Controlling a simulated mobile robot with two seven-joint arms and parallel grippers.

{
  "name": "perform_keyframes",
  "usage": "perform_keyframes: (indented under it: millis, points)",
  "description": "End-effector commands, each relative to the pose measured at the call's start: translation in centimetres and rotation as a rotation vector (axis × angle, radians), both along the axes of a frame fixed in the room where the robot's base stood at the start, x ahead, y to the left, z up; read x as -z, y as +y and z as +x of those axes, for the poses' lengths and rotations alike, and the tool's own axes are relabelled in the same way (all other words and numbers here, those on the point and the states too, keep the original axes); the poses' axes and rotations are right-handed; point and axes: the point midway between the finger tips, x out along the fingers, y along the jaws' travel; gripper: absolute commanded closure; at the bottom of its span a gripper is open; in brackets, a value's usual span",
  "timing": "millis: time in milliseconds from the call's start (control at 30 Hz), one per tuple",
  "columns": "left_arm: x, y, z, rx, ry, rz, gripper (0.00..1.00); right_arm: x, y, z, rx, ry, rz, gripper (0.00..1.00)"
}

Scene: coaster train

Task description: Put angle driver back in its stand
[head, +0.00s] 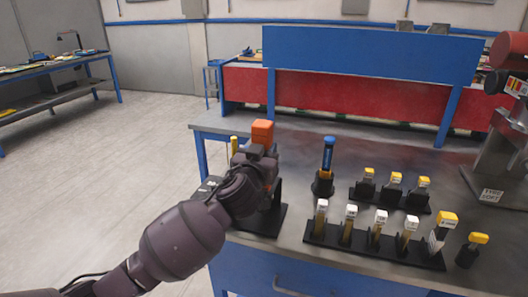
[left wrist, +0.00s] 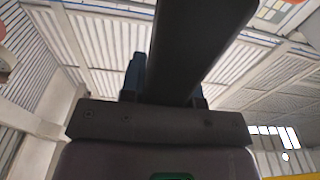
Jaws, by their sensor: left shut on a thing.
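The angle driver (head: 262,132) shows in the head view as an orange block above my left gripper; the rest of it is hidden by the gripper and wrist. My left gripper (head: 262,157) is shut on it, at the left end of the workbench. A black stand (head: 262,222) with a flat base and an upright (head: 278,192) is just below and behind my wrist. Whether the driver touches the stand is hidden. In the left wrist view a dark bar (left wrist: 195,50) rises from the gripper against the ceiling. My right gripper is not in view.
A blue-handled screwdriver (head: 328,155) stands in a black holder to the right. Black racks (head: 375,245) with several yellow- and white-topped items fill the bench front and middle right. A red and black machine (head: 508,90) stands at far right. The bench's back middle is clear.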

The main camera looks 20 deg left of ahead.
Motion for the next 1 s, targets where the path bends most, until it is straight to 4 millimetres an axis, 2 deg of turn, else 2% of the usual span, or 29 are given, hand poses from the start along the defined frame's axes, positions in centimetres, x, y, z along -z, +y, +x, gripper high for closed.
perform_keyframes:
  millis: [433,1000]
  points:
    - [-0.4,-0.1,0.8,0.002,-0.007,-0.002,1.00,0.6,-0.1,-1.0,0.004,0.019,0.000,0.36]
    - [-0.5,-0.1,0.9,0.002,-0.007,-0.002,1.00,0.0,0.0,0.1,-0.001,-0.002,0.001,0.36]
